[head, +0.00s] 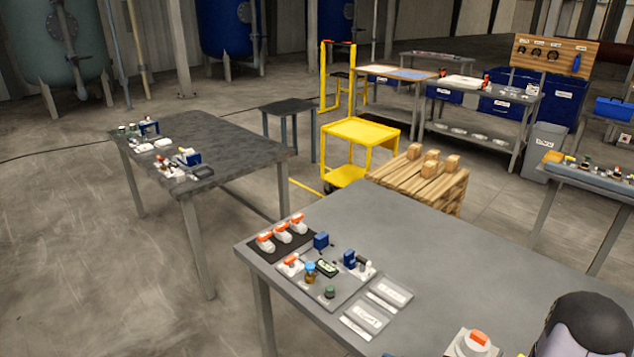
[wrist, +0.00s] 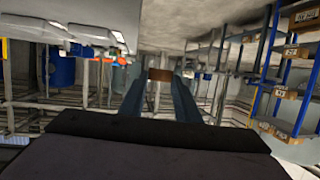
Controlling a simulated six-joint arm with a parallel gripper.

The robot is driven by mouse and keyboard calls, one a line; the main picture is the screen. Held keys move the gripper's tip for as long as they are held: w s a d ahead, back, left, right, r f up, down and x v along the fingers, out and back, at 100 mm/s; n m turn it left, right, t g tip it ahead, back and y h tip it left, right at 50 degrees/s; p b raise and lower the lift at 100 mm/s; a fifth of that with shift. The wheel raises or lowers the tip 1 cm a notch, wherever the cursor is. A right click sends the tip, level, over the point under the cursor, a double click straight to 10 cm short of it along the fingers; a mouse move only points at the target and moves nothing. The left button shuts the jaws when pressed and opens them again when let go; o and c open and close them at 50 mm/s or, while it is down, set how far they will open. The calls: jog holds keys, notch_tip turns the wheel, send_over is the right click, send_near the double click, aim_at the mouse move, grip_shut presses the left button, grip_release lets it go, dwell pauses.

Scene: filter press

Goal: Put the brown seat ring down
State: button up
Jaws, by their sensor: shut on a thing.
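In the wrist view, my gripper (wrist: 160,88) has its two blue-grey fingers reaching away from the camera. Its tips are shut on a small brown piece, the brown seat ring (wrist: 160,75), seen edge-on as a short band. Nothing is seen touching the ring except the fingers. In the head view, the gripper and the ring cannot be made out. The near grey table (head: 480,250) there carries a dark mat (head: 262,257) with several white-and-orange parts, and a grey plate (head: 350,287) with small fittings.
Two pale labelled trays (head: 390,291) (head: 366,317) lie right of the plate. A white block with an orange top (head: 472,343) stands near the front edge. The table's middle and far right are bare. A wooden pallet stack (head: 420,182) and yellow cart (head: 360,132) stand behind.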

jog(key=shift+s+a+f+p, duration=0.15)
jog(key=shift+s+a+p, duration=0.35)
jog(key=shift+a, duration=0.25)
jog(key=shift+f, duration=0.1)
